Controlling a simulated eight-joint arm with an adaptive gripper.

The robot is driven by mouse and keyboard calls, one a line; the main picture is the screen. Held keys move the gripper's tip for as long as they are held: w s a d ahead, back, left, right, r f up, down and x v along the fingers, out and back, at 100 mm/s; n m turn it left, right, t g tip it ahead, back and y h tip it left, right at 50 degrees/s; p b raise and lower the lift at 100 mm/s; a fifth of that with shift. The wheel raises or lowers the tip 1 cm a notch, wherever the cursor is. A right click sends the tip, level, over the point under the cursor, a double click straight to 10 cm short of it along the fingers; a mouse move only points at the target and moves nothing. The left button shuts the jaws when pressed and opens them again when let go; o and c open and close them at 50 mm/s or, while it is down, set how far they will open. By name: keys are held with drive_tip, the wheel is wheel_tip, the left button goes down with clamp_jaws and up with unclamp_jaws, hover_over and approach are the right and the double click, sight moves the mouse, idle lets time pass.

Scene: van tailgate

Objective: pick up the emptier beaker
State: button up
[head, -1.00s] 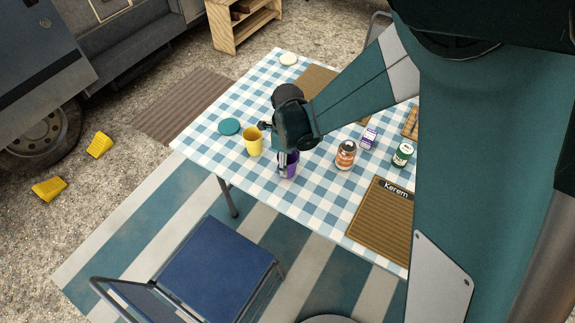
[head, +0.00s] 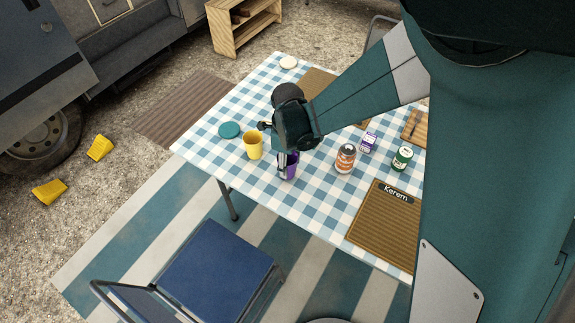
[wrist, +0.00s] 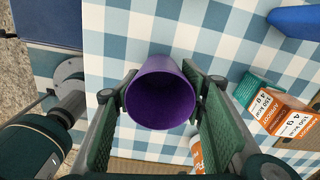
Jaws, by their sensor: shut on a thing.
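A purple beaker (head: 292,166) is in my gripper (head: 286,166) over the near side of the checked table. In the wrist view the purple beaker (wrist: 160,92) stands open end toward the camera, between the two fingers of my gripper (wrist: 160,108). Its inside looks plain purple, with no contents seen. I cannot tell for sure whether its base touches the cloth. A yellow beaker (head: 254,147) stands upright on the table, to the left of my gripper and apart from it. How full the yellow beaker is cannot be made out.
An orange-labelled can (head: 345,159), a small purple-and-white box (head: 368,142) and a green jar (head: 402,158) stand to the right. A teal disc (head: 229,130) lies beyond the yellow beaker. A brown mat marked Kerem (head: 383,225) lies near right. A blue chair (head: 215,262) stands in front.

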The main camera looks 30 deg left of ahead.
wheel_tip(320, 180, up, 8)
drive_tip(key=p, duration=0.1)
drive_tip(key=shift+p, duration=0.35)
idle(0.5)
drive_tip(key=shift+r, duration=0.2)
idle(0.7)
